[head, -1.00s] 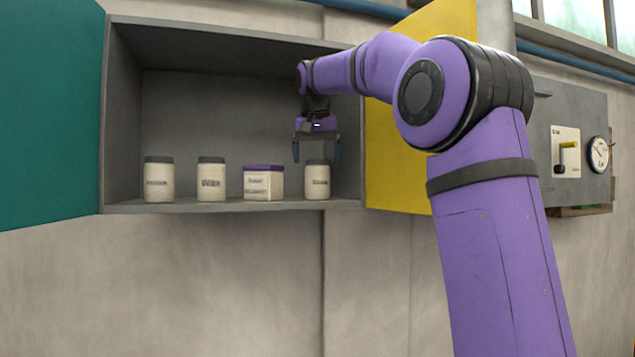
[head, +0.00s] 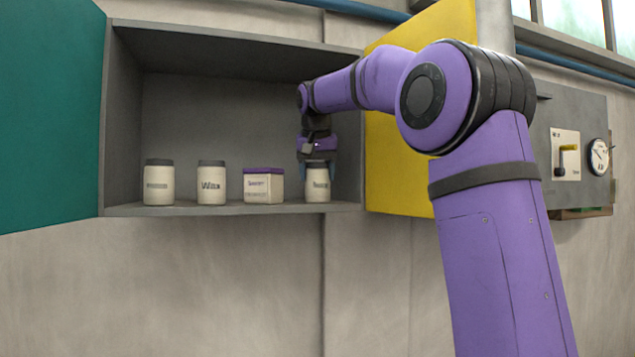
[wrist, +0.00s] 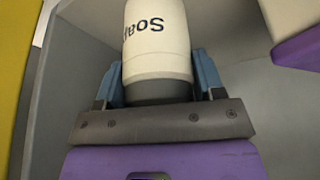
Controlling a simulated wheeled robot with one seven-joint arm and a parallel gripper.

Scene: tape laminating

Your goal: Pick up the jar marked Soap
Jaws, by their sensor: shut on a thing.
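The Soap jar (head: 317,186) is cream with a dark lid and stands at the right end of the cabinet shelf. In the wrist view the jar (wrist: 156,45) shows the word "Soap" upside down. My gripper (head: 317,170) has come down over it from above. In the wrist view its blue fingers (wrist: 160,82) lie on both sides of the jar near the lid, shut on it. The jar appears upright and still at shelf level; whether it touches the shelf is hard to tell.
A white box with a purple lid (head: 263,187) stands just left of the jar. A Wax jar (head: 211,184) and another cream jar (head: 159,184) stand farther left. The cabinet's right wall and yellow door (head: 400,180) are close on the right. The space above the jars is free.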

